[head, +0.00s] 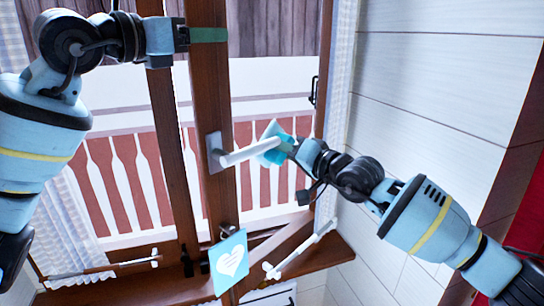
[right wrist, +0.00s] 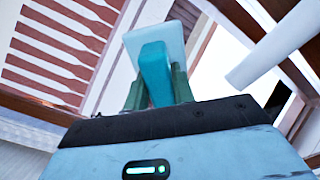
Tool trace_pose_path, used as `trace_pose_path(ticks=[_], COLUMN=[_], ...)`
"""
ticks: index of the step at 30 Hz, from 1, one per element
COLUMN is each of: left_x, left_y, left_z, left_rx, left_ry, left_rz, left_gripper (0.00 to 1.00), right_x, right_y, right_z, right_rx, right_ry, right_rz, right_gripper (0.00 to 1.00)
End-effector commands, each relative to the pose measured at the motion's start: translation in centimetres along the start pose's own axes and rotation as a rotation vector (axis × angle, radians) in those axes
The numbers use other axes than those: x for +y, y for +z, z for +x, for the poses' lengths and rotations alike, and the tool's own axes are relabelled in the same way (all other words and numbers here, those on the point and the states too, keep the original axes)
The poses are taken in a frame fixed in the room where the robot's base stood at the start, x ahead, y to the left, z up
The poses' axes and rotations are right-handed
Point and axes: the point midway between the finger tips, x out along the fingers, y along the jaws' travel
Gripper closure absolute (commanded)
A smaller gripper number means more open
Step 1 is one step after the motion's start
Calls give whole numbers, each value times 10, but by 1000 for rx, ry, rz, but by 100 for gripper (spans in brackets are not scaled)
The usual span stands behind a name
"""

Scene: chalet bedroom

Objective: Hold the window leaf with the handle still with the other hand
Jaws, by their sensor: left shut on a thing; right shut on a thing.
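The window leaf with the handle (head: 212,100) has a brown wooden frame, and a white lever handle (head: 245,153) points right from its upright. My left gripper (head: 207,35) is shut on this upright near the top of the head view, its green fingers across the wood. My right gripper (head: 284,146) is shut on a teal-handled tool with a pale block-like head (head: 268,143). The tool also shows in the right wrist view (right wrist: 155,55). There the white handle (right wrist: 272,45) passes to the right, apart from the tool. In the head view the tool overlaps the handle's free end.
A light-blue card with a white heart (head: 229,262) is at the sill (head: 315,252). White window stays (head: 303,249) lie along the bottom. A sheer curtain (head: 342,90) and a white plank wall (head: 430,90) are at the right. A brown railing (head: 120,180) stands outside.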

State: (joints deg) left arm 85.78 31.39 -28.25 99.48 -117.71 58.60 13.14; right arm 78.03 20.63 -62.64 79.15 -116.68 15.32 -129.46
Motion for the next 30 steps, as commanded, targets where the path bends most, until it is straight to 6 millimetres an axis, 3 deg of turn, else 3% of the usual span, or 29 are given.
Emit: trace_pose_path(ticks=[8, 30], left_x=[-3, -1], left_y=[1, 1], left_z=[0, 0], left_rx=[-4, -3], left_ry=[-8, -2], left_rz=[2, 0], left_gripper=[62, 63], right_x=[3, 1], right_y=[0, 0], right_z=[-4, -60], right_rx=[0, -1], right_ry=[5, 2], right_rz=[0, 0], right_gripper=[100, 100])
